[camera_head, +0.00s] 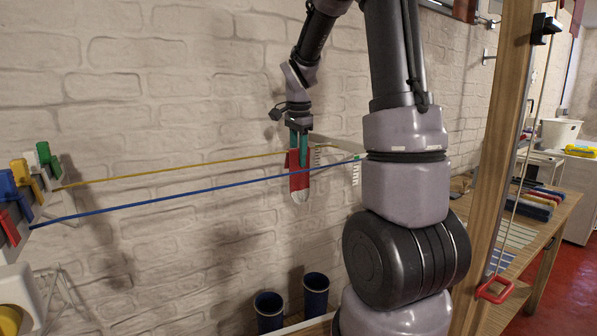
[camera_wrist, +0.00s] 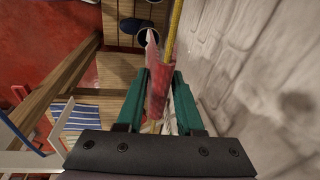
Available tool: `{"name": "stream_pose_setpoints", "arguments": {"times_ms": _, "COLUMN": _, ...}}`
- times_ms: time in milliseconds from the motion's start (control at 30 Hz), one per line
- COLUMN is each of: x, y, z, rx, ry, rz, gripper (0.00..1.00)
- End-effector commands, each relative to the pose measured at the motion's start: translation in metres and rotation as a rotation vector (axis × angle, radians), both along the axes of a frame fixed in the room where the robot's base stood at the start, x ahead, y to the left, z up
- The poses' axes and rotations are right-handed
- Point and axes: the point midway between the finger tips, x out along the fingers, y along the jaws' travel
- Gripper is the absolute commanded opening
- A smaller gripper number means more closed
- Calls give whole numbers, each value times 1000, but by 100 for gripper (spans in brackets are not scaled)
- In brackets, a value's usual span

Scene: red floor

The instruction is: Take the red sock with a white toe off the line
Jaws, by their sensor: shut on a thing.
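The red sock (camera_head: 300,182) hangs toe down near the right end of the yellow line (camera_head: 180,168); its toe is white. My gripper (camera_head: 298,150) comes from above, with its teal fingers shut on the sock's upper part. In the wrist view, the sock (camera_wrist: 158,84) lies between the two fingers of my gripper (camera_wrist: 159,88), its pale toe beyond them. The yellow line (camera_wrist: 174,28) runs right along the sock there. I cannot tell whether the sock still rests on it.
A blue line (camera_head: 190,193) crosses in front, just lower than the yellow one. A white bracket (camera_head: 355,165) stands at the lines' right end. Coloured pegs (camera_head: 30,180) are at the left. Two dark blue cups (camera_head: 316,292) stand below. A brick wall is close behind.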

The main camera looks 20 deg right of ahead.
Motion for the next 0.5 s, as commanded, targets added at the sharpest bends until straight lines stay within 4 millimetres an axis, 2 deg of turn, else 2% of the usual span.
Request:
{"name": "stream_pose_setpoints", "arguments": {"times_ms": 267, "x": 0, "y": 0, "z": 12, "rx": 0, "ry": -2, "rz": 0, "gripper": 0}}
{"name": "stream_pose_setpoints", "arguments": {"times_ms": 500, "x": -3, "y": -1, "z": 50, "rx": -1, "ry": -4, "rz": 0, "gripper": 0}}
